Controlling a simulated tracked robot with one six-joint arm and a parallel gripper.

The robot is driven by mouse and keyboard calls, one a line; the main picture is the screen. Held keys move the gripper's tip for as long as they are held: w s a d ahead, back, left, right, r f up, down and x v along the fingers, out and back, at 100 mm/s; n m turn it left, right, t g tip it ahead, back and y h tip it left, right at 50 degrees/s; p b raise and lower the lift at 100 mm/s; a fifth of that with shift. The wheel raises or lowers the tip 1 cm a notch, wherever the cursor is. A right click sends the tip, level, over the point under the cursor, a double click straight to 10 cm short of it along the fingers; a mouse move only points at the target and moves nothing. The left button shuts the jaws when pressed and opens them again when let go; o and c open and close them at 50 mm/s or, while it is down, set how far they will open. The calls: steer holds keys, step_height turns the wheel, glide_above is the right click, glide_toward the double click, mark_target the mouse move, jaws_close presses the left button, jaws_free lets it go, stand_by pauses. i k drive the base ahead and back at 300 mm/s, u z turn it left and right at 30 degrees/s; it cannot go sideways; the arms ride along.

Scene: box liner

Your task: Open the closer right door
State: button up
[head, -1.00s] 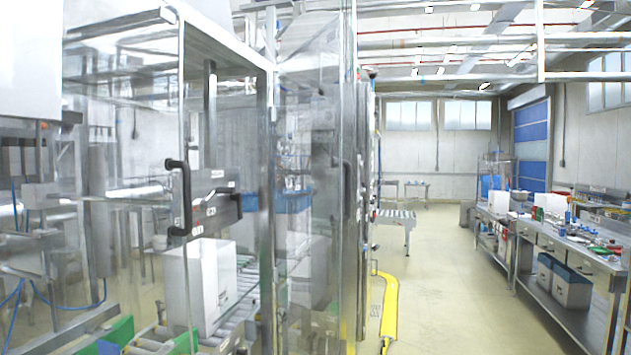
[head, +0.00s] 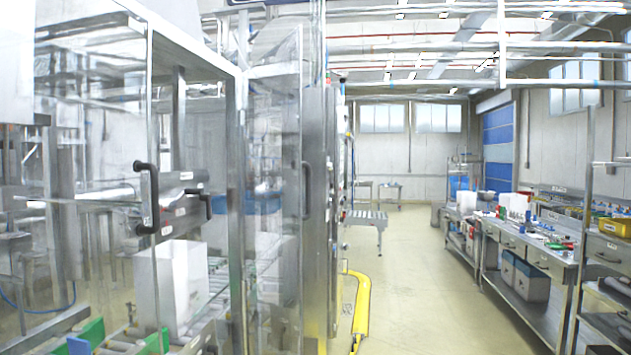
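The machine's closer enclosure has clear panels in metal frames, with a black handle (head: 147,198) on the left part of the view. To its right, a clear door panel (head: 272,180) stands at an angle beside the metal frame, with a slim dark handle (head: 306,190) on its right edge. I cannot tell for sure which panel is the closer right door, or whether it is latched. A white box (head: 172,287) sits behind the clear panels on a roller conveyor. My gripper is not in view.
A yellow floor guard (head: 361,305) runs along the machine's right side. The floor aisle (head: 405,300) is open in the middle. A workbench (head: 535,255) with tools and bins lines the right. A small roller table (head: 366,217) stands farther back.

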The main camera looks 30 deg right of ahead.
mark_target(258, 340)
steer(key=u, duration=0.05)
steer(key=k, duration=1.05)
steer(key=z, duration=0.55)
steer(key=i, duration=1.5)
steer(key=u, duration=0.45)
steer(key=i, duration=0.45)
steer(key=u, duration=0.15)
